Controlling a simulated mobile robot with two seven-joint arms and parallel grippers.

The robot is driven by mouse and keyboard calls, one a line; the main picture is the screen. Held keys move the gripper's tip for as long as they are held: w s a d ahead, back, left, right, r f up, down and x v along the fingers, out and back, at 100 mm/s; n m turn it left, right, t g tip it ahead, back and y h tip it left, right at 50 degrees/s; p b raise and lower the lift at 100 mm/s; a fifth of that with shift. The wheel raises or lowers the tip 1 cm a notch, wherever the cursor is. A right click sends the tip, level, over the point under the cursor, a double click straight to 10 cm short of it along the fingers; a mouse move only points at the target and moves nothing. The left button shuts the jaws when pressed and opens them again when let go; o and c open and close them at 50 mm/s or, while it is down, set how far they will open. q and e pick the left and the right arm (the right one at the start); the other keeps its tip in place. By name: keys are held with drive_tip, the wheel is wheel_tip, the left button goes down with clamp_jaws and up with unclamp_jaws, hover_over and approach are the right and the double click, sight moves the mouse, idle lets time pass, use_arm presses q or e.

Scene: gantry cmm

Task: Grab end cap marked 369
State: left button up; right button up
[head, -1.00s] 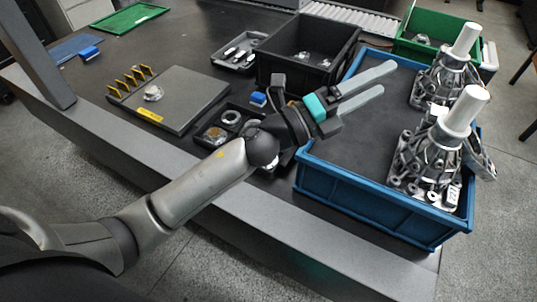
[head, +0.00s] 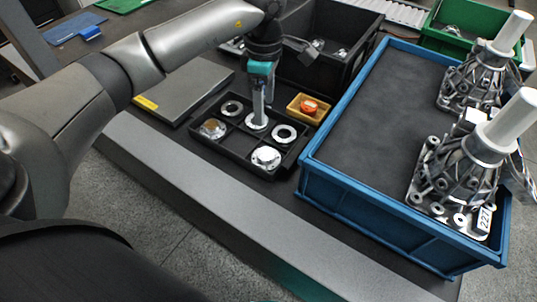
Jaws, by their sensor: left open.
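A black compartment tray (head: 232,153) on the bench holds several round metal parts. One silver cap (head: 266,157) lies in the front right compartment and another, brownish-topped cap (head: 212,128) in the left one. Two rings, one at the back (head: 231,107) and one at the right (head: 284,133), lie there too. I cannot read 369 on any part. My left gripper (head: 259,113) is open and points down over the tray's back middle, right at a silver flanged part (head: 250,125) that its fingers partly hide. I cannot tell whether they touch. My right gripper is not in view.
A small yellow bin (head: 299,113) with an orange-red piece stands behind the tray. A blue crate (head: 380,222) to the right holds metal housings with white cylinders, one tagged 227. A black bin (head: 283,75) stands behind. A grey plate (head: 185,98) lies left.

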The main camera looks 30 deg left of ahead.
use_arm(q)
drive_tip(key=f, duration=0.1)
drive_tip(key=b, duration=0.3)
hover_over(266, 153)
wheel_tip(266, 153, down, 10)
drive_tip(key=shift+s+r, duration=0.1)
drive_tip(key=shift+r, duration=0.1)
drive_tip(key=shift+f, duration=0.4)
wheel_tip(266, 153, down, 3)
drive_tip(key=shift+f+b, duration=0.2)
drive_tip(key=shift+b, duration=0.15)
drive_tip(key=shift+f, duration=0.7)
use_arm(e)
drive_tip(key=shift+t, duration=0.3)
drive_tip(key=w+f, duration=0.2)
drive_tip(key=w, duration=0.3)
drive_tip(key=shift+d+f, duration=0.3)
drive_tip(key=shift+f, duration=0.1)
use_arm(q)
clamp_jaws()
